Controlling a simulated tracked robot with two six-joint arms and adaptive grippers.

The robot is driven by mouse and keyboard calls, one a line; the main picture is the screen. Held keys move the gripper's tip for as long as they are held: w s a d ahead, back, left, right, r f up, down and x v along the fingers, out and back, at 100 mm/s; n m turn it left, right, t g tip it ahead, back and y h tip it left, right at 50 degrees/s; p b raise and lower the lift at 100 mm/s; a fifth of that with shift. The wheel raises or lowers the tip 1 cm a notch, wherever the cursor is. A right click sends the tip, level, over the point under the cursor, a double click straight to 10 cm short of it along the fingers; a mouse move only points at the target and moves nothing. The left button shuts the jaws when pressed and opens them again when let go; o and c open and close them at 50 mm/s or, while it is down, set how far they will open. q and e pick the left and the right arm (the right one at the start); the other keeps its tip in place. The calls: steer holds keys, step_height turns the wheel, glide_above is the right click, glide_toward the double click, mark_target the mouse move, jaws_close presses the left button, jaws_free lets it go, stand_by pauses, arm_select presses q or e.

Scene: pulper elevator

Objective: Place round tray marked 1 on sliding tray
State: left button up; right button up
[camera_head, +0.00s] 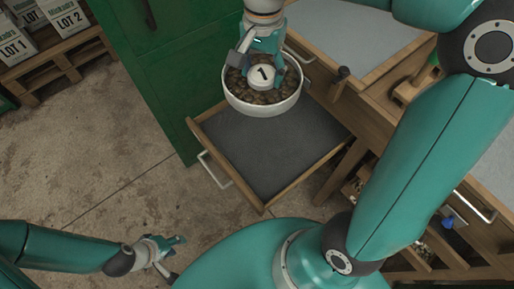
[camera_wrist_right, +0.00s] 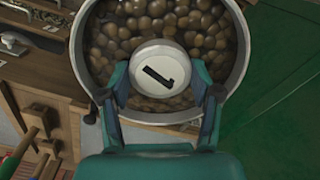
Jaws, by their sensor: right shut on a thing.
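The round tray marked 1 (camera_head: 262,103) is a white-rimmed bowl full of brown beans, with a white knob (camera_head: 261,76) in its middle that bears the 1. My right gripper (camera_head: 264,72) is shut on that knob and holds the tray above the back part of the sliding tray. In the right wrist view the two fingers (camera_wrist_right: 165,92) press on both sides of the knob. The sliding tray (camera_head: 268,150) is a pulled-out wooden drawer with a dark grey floor and a light handle at its front left. My left gripper (camera_head: 170,246) is low at the left, its fingers apart and empty.
A green cabinet (camera_head: 150,70) stands left of the sliding tray. The wooden workbench (camera_head: 385,60) is at the right, with a lower drawer of small items. Sacks (camera_head: 62,14) lie on a pallet at the far left. The concrete floor is clear at left.

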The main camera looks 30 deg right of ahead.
step_height(320, 180, down, 13)
steer(key=w+d+n+b, duration=0.1)
steer(key=d+n+b, duration=0.1)
steer(key=n+b, duration=0.3)
steer(key=m+b, duration=0.1)
steer(key=b, duration=0.3)
glide_toward(263, 148)
steer(key=shift+w+f+b, duration=0.15)
steer(key=shift+f+b, duration=0.3)
steer(key=shift+f, duration=2.1)
arm_select(q)
step_height(263, 148, down, 12)
arm_select(e)
steer(key=shift+r, duration=0.1)
arm_select(q)
steer(key=shift+f, duration=0.15)
arm_select(e)
steer(key=o, duration=1.5)
steer(key=shift+c, duration=0.2)
